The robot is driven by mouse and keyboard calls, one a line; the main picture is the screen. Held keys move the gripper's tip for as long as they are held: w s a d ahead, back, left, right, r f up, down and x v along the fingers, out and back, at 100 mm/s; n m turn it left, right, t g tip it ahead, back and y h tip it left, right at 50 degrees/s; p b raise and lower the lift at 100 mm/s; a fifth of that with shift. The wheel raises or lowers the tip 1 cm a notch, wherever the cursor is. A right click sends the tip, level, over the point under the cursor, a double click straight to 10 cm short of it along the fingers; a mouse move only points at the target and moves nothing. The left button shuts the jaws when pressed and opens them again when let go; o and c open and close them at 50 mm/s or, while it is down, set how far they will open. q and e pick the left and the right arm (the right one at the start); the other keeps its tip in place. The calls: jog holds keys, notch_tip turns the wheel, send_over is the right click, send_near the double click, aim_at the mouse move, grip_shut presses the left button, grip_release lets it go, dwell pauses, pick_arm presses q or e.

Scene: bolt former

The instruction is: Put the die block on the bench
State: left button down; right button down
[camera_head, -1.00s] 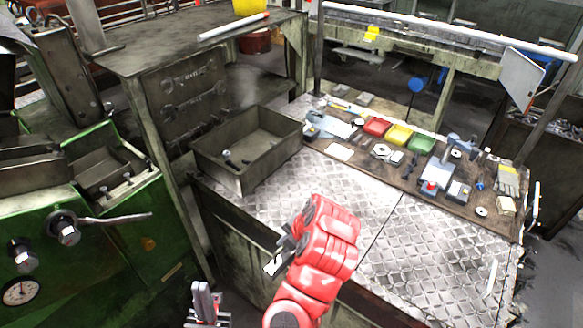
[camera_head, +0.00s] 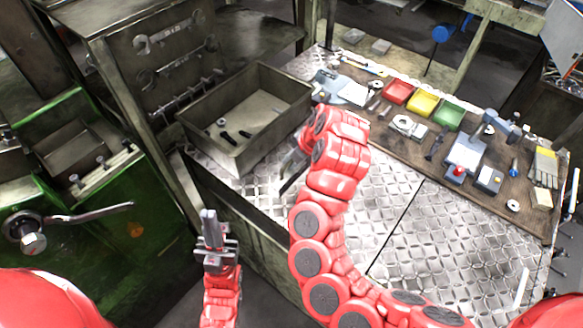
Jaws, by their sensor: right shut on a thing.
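My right gripper (camera_head: 297,166) is over the left part of the diamond-plate bench (camera_head: 400,245), just right of the grey bin. It is shut on a small dark piece, which I take to be the die block (camera_head: 290,181). My red arm hides much of the gripper and piece, and I cannot tell whether the piece touches the bench top. My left gripper (camera_head: 209,222) points up in front of the bench's left end, empty, its fingers seemingly together.
The grey bin (camera_head: 190,128) on the bench holds a few small dark parts. A brown board (camera_head: 400,150) at the back carries red, yellow and green trays, tools and gloves. The bench's front right is mostly clear. A green machine (camera_head: 110,230) stands at left.

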jog(key=w+b, duration=0.2)
jog(key=w, duration=1)
jog(key=shift+d+f, duration=0.3)
jog(key=shift+f, duration=0.15)
notch_tip(320, 180, down, 3)
jog(key=p, duration=0.3)
jog(key=shift+f, duration=0.3)
jog(key=c, duration=1)
grip_release()
jog(key=shift+o, duration=0.6)
jog(key=shift+f, duration=0.1)
jog(key=shift+s+d, duration=0.1)
